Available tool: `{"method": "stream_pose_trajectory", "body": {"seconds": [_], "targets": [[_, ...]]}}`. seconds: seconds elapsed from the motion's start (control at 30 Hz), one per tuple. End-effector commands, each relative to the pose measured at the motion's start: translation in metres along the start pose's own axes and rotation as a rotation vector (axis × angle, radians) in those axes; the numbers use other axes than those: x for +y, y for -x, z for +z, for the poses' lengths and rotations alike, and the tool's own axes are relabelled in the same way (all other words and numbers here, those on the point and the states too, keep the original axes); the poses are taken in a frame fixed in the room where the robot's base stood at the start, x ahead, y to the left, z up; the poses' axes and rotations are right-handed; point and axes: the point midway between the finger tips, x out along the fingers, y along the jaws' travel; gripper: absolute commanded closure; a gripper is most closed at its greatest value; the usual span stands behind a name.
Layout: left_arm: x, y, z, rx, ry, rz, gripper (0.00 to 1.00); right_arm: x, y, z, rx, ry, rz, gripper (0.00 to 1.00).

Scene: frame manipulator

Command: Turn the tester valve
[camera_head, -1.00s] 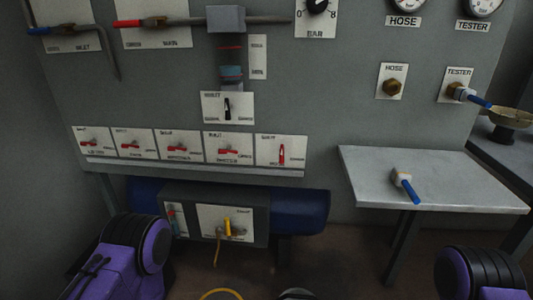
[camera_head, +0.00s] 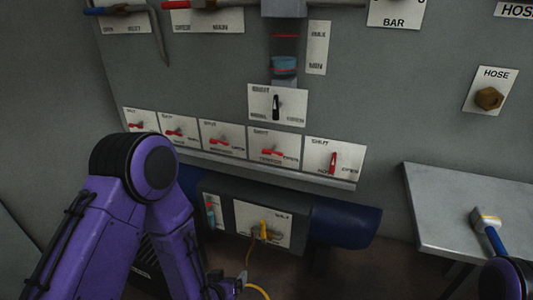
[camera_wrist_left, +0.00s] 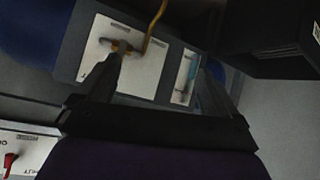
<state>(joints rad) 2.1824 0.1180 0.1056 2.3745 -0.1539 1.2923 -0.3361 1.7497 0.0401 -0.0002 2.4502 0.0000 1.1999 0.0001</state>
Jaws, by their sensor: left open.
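The valve under the TESTER label is outside both current views. A valve with a yellow handle (camera_head: 263,230) sits on a white plate on the low grey box; its plate (camera_wrist_left: 140,72) also shows in the left wrist view. My left gripper (camera_head: 222,284) is low in the head view, below and left of this yellow valve, and partly cut off. In the left wrist view its two fingers (camera_wrist_left: 167,85) are apart with nothing between them, and one fingertip overlaps the yellow valve's fitting. My right gripper is not in view.
The grey panel carries a brass HOSE fitting (camera_head: 488,98) and several red levers (camera_head: 272,152). A pale table (camera_head: 440,190) at the right holds a blue-handled piece (camera_head: 488,229). A blue tank (camera_head: 345,222) lies behind the box. A yellow hose (camera_head: 258,289) hangs below.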

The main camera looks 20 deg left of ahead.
Motion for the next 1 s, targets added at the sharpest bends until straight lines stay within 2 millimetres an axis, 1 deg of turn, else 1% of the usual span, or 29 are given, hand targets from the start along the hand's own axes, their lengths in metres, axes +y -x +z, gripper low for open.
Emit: {"method": "stream_pose_trajectory", "body": {"seconds": [0.03,0.07,0.1,0.17,0.2,0.3,0.4,0.47,0.57,0.8,0.9,1.0], "targets": [[0.026,0.002,-0.058,0.126,-0.029,0.061,0.06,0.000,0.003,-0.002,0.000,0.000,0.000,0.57],[0.039,0.006,-0.088,0.194,-0.055,0.093,0.06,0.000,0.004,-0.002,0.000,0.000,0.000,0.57],[0.056,0.014,-0.125,0.283,-0.086,0.129,0.06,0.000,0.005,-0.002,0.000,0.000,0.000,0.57],[0.077,0.029,-0.174,0.403,-0.129,0.171,0.06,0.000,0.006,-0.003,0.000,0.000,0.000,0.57],[0.088,0.040,-0.201,0.473,-0.153,0.190,0.06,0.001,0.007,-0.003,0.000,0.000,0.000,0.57],[0.107,0.065,-0.249,0.600,-0.199,0.220,0.06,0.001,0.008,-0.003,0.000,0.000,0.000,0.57],[0.116,0.077,-0.271,0.661,-0.221,0.231,0.06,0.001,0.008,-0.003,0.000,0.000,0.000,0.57],[0.119,0.075,-0.277,0.671,-0.225,0.234,0.06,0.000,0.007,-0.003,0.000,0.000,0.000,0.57],[0.123,0.062,-0.286,0.671,-0.224,0.232,0.06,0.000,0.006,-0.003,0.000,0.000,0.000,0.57],[0.138,0.020,-0.317,0.670,-0.224,0.232,0.06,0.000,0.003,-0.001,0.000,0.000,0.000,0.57],[0.143,0.008,-0.326,0.669,-0.224,0.232,0.06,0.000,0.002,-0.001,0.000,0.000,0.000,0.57],[0.145,0.001,-0.331,0.668,-0.225,0.232,0.06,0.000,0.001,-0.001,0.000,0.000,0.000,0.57]]}}
